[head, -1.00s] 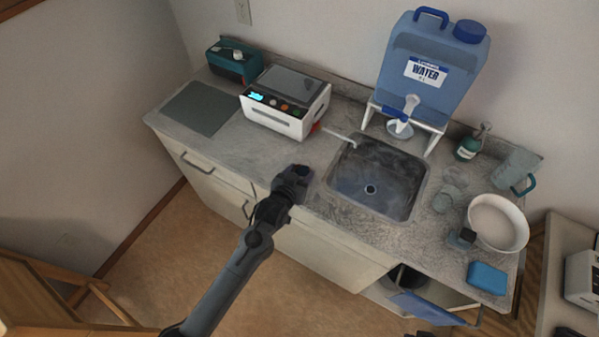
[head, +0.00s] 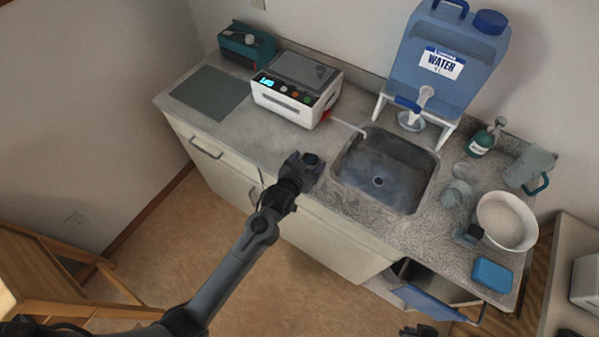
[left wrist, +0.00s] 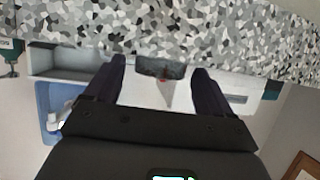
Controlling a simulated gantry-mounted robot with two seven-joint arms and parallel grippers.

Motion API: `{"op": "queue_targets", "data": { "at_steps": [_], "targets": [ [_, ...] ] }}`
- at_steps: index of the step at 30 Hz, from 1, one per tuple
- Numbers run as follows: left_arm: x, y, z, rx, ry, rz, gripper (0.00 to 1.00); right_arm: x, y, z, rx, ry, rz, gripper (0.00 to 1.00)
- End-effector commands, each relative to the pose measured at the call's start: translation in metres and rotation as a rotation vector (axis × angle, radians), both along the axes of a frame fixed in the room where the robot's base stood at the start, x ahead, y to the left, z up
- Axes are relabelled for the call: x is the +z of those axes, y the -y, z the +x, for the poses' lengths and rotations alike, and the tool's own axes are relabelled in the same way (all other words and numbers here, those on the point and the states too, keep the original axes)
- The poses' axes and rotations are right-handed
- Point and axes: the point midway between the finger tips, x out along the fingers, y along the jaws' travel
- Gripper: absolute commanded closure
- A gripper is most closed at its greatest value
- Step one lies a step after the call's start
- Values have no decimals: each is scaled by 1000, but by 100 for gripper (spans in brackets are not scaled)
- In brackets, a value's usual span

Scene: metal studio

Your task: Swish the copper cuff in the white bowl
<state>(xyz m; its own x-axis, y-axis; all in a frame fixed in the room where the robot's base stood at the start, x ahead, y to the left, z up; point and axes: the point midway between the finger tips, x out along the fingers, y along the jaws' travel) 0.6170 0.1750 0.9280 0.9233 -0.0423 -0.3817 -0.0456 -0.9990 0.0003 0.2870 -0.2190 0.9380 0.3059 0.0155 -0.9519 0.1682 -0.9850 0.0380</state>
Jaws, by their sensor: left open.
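The white bowl (head: 507,220) stands on the right end of the counter, and its inside looks pale. I cannot make out the copper cuff in either view. My left gripper (head: 311,164) is over the counter's front edge, left of the sink and well away from the bowl. In the left wrist view its two dark fingers (left wrist: 157,80) are apart. A small dark, reddish-marked patch shows between them, too unclear to name. A dark part at the bottom edge of the head view (head: 418,331) looks like my right gripper, mostly cut off.
The sink (head: 385,172) lies between my left gripper and the bowl. A white machine (head: 296,88) stands behind left, the blue water jug (head: 445,60) behind the sink. A blue sponge (head: 492,275), small dark block (head: 468,234), clear jug (head: 529,167) and green bottle (head: 481,143) surround the bowl.

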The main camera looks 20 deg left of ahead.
Motion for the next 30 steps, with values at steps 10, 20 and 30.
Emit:
{"op": "queue_targets", "data": {
  "at_steps": [10, 20, 30],
  "targets": [
    [16, -2, -46, 0, -1, 0, 17, -7, 0, 0, 1, 0, 0, 100],
    [35, -4, -90, 0, -2, 0, 17, -6, -2, 0, -3, 0, 6, 100],
    [26, -9, -130, -23, -133, 5, 17, -6, -2, 0, -5, 1, 9, 100]
  ]
}}
